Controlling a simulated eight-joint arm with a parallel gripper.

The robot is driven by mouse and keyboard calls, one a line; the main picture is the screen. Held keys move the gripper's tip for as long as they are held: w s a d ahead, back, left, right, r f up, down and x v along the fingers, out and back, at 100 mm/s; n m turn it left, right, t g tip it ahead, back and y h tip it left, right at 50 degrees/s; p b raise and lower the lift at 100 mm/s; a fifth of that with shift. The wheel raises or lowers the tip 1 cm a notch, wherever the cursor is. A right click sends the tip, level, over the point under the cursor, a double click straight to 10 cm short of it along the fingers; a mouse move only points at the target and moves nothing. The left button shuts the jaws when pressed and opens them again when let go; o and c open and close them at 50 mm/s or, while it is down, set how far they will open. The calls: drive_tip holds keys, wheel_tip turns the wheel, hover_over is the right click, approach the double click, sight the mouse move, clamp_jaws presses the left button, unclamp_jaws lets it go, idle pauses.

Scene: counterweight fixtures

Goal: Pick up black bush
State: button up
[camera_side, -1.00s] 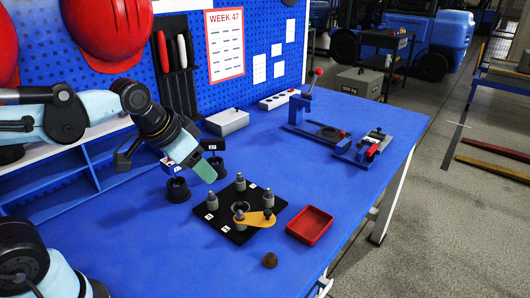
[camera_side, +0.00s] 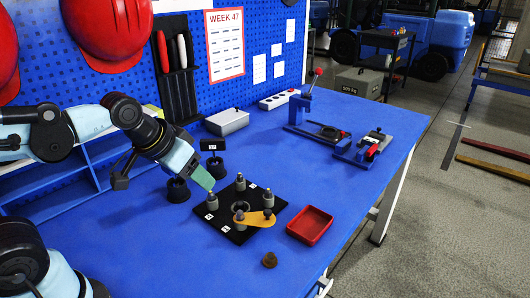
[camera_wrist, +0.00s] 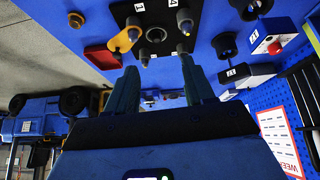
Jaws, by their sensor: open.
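Two black bush-like cups with open tops stand on the blue bench; I cannot tell which one the task means. The nearer black cup (camera_side: 177,191) is left of my gripper in the side view and shows at the top of the wrist view (camera_wrist: 250,8). The other black cup (camera_side: 216,168) stands behind, by a small label plate, and also shows in the wrist view (camera_wrist: 225,45). My gripper (camera_side: 204,180) is open and empty, pointing down above the back-left corner of the black plate (camera_side: 237,235). Its two green fingers (camera_wrist: 160,80) are spread apart in the wrist view.
Several grey pegs (camera_side: 212,200) and a yellow lever (camera_side: 255,219) stand on the plate. A red tray (camera_side: 310,224) is to its right. A small brown part (camera_side: 270,260) lies in front. A grey box (camera_side: 227,122) is behind. The bench's right side is partly clear.

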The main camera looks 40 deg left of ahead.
drive_tip(key=w+r+n+g, duration=0.1)
drive_tip(key=w+n+g, duration=0.15)
drive_tip(key=w, duration=0.25)
drive_tip(key=n+g, duration=0.1)
drive_tip(key=g, duration=0.3)
approach(241, 204)
drive_tip(key=f, duration=0.2)
drive_tip(key=shift+s+a+f+n, duration=0.15)
drive_tip(key=shift+a+f+n, duration=0.1)
drive_tip(key=shift+a+f, duration=0.15)
drive_tip(key=shift+d+f, duration=0.15)
drive_tip(key=shift+f, duration=1.25)
drive_tip(key=shift+d+f, duration=0.1)
drive_tip(key=shift+f, duration=1.35)
drive_tip(key=shift+d+t, duration=0.15)
drive_tip(key=shift+t, duration=0.1)
clamp_jaws()
